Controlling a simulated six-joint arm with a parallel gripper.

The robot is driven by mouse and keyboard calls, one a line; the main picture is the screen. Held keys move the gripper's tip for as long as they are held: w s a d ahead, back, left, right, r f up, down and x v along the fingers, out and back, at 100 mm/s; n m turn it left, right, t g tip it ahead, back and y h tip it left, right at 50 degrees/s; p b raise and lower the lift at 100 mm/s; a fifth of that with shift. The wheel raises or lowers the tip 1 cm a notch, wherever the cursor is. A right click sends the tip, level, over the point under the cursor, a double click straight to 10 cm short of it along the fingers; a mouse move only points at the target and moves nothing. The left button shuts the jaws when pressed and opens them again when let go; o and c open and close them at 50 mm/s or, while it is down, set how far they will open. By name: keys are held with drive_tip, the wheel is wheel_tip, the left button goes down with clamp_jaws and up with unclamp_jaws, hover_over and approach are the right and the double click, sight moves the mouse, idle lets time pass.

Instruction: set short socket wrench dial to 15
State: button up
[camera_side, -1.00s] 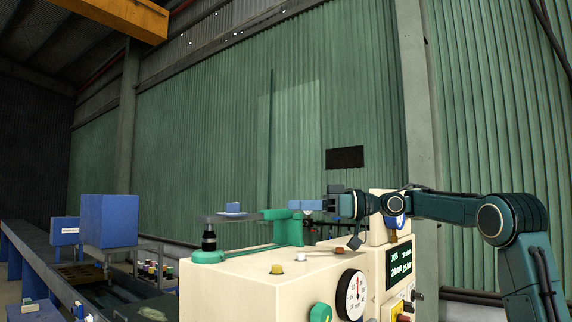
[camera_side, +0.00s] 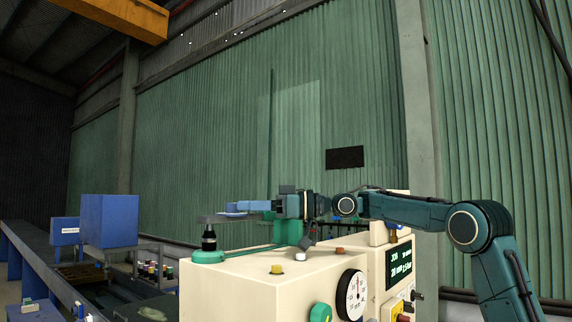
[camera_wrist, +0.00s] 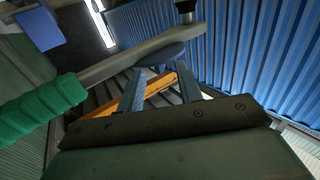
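The blue dial (camera_wrist: 162,54) sits on the bar; any scale marks are unreadable. My gripper (camera_wrist: 161,74) is open, its two blue fingers apart at the dial's near edge with nothing between them. In the side view, my gripper (camera_side: 240,206) reaches the dial from the right; contact cannot be told.
The cream machine (camera_side: 240,285) carries a white round gauge (camera_side: 351,295), a lit display (camera_side: 399,266) and several knobs. A blue box (camera_side: 109,220) stands at left. The space above the wrench is clear.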

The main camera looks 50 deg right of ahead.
sight(233, 208)
drive_tip(key=shift+x, duration=1.55)
